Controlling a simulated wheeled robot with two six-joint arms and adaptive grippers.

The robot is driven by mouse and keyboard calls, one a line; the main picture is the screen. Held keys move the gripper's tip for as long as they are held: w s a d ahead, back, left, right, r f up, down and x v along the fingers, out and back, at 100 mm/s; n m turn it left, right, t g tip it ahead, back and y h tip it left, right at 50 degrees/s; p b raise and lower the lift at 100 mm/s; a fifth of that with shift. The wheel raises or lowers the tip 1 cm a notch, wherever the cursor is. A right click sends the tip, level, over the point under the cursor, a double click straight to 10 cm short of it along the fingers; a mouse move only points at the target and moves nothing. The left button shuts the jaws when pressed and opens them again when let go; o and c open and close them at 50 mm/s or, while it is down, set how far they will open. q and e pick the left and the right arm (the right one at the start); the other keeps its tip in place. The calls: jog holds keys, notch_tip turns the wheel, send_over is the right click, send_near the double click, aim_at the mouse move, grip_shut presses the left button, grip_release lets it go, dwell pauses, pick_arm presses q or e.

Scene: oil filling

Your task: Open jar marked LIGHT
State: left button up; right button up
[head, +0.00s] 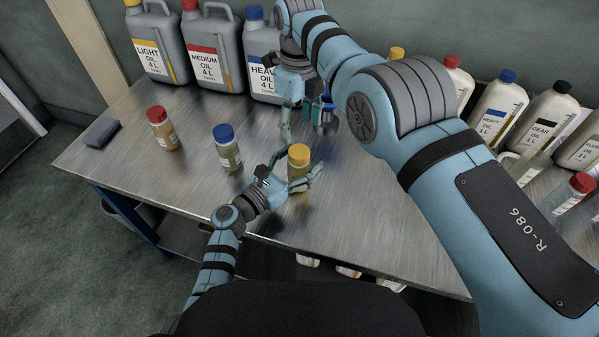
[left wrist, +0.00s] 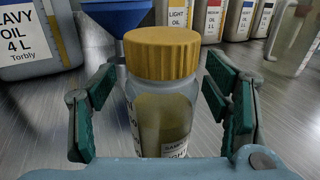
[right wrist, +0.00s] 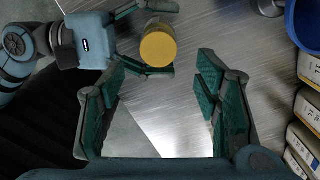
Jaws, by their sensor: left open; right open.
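A clear jar with a yellow cap (head: 299,155) and amber contents stands upright near the table's front edge. My left gripper (head: 296,178) is open around the jar, one finger on each side; gaps show in the left wrist view. My right gripper (head: 303,122) is open above and behind the jar, pointing down. In the right wrist view, the yellow cap (right wrist: 158,46) lies beyond its fingertips, with nothing between them.
A red-capped jar (head: 162,129) and a blue-capped jar (head: 227,148) stand to the left. Large cans, including LIGHT OIL (head: 158,45), line the back. A blue funnel (right wrist: 306,22) is near my right gripper. Several bottles (head: 498,108) stand at the right. The front left table is clear.

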aim_at(300, 151)
pick_arm(q)
jog(key=shift+s+d+r, duration=0.1)
jog(key=shift+s, duration=0.05)
pick_arm(e)
jog(key=shift+s+r, duration=0.1)
jog(key=shift+s, duration=0.1)
pick_arm(q)
jog(key=shift+c, duration=0.6)
jog(key=c, duration=1)
pick_arm(e)
jog(key=shift+w, duration=0.1)
pick_arm(q)
grip_shut()
pick_arm(e)
notch_tip(300, 151, down, 8)
jog(key=shift+f, duration=0.1)
jog(key=c, duration=1.2)
jog(key=n, duration=0.6)
jog(key=shift+d+n, duration=0.1)
jog(key=shift+n, duration=0.3)
jog(key=shift+c, duration=0.2)
jog(key=o, duration=1.3)
